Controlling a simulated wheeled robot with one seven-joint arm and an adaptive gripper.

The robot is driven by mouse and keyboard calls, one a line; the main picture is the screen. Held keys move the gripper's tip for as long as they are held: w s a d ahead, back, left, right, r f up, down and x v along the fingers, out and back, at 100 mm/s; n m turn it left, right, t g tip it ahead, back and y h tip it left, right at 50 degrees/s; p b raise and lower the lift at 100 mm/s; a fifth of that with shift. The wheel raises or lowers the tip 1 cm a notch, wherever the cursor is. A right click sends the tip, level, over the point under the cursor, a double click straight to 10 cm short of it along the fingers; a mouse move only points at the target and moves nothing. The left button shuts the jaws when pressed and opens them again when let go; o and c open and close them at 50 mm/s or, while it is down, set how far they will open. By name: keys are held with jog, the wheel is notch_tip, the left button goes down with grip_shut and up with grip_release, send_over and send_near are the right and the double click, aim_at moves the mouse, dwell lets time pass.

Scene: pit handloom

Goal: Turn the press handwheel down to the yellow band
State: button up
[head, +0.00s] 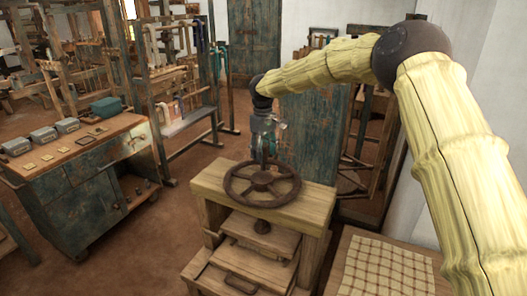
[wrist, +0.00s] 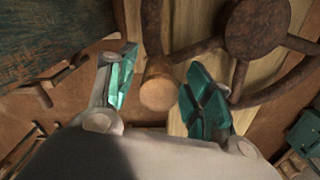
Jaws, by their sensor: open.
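The press handwheel (head: 262,180) is a rusty brown spoked wheel lying flat above the wooden press (head: 212,186). Its hub and spokes fill the upper right of the wrist view (wrist: 257,30). A round wooden knob (wrist: 158,92) stands at the wheel's rim. My gripper (head: 265,150) is over the far side of the wheel, pointing down. In the wrist view its teal fingers (wrist: 160,78) are open, one on each side of the knob, with gaps showing. I cannot make out a yellow band. My gripper hides the knob in the head view.
A cabinet (head: 85,190) with small boxes on top stands at the left. Wooden loom frames (head: 180,75) stand behind it. A table with a checked cloth (head: 385,268) is at the lower right. Brown floor is free between cabinet and press.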

notch_tip(320, 180, up, 12)
jog(key=shift+f, duration=0.1)
dwell(0.6)
